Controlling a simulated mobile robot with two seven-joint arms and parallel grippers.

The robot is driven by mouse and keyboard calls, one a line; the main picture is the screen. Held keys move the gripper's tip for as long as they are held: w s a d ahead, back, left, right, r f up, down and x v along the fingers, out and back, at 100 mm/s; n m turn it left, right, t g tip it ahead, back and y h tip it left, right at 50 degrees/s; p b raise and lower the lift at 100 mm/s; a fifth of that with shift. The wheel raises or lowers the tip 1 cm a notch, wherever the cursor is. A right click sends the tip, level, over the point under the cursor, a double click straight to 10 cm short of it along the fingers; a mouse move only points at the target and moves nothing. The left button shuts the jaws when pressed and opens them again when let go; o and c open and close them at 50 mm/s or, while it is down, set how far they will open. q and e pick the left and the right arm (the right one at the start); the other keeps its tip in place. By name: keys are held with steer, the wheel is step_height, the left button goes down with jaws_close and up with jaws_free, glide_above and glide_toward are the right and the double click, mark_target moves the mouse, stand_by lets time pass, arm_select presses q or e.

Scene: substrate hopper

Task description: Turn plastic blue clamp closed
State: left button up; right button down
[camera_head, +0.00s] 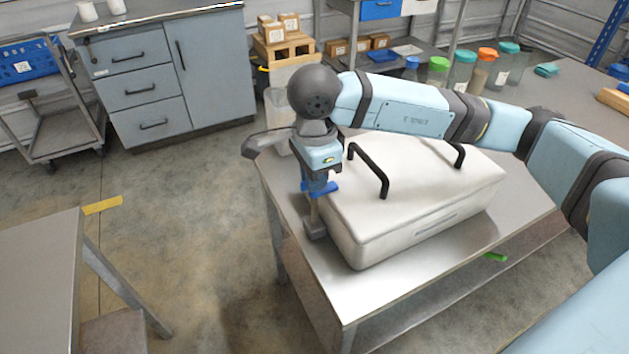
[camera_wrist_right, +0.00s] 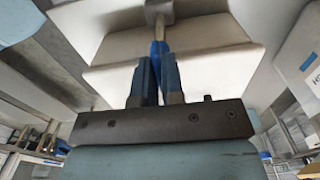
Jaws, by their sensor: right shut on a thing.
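The blue clamp (camera_head: 326,188) is at the left end of the white hopper box (camera_head: 420,215), above a grey metal post (camera_head: 315,220). My right gripper (camera_head: 317,180) reaches down over it from above and hides part of it. In the right wrist view, the two blue fingers of my right gripper (camera_wrist_right: 157,75) are closed together on the blue clamp (camera_wrist_right: 158,48), with a metal rod beyond it. The clamp's exact turn angle is hard to tell. My left gripper is out of view.
The white box has two black handles (camera_head: 370,172) and stands on a metal table (camera_head: 370,290). My right arm passes above the box. Jars with coloured lids (camera_head: 462,70) stand behind. A grey drawer cabinet (camera_head: 150,75) is at the back left.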

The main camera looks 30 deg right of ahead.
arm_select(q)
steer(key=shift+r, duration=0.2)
arm_select(e)
steer(key=shift+r, duration=0.1)
steer(key=c, duration=1.2)
jaws_free()
steer(key=shift+c, duration=0.2)
arm_select(q)
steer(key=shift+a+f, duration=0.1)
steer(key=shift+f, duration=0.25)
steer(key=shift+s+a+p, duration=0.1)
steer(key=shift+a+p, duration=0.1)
steer(key=shift+p, duration=0.65)
arm_select(e)
step_height(320, 180, up, 14)
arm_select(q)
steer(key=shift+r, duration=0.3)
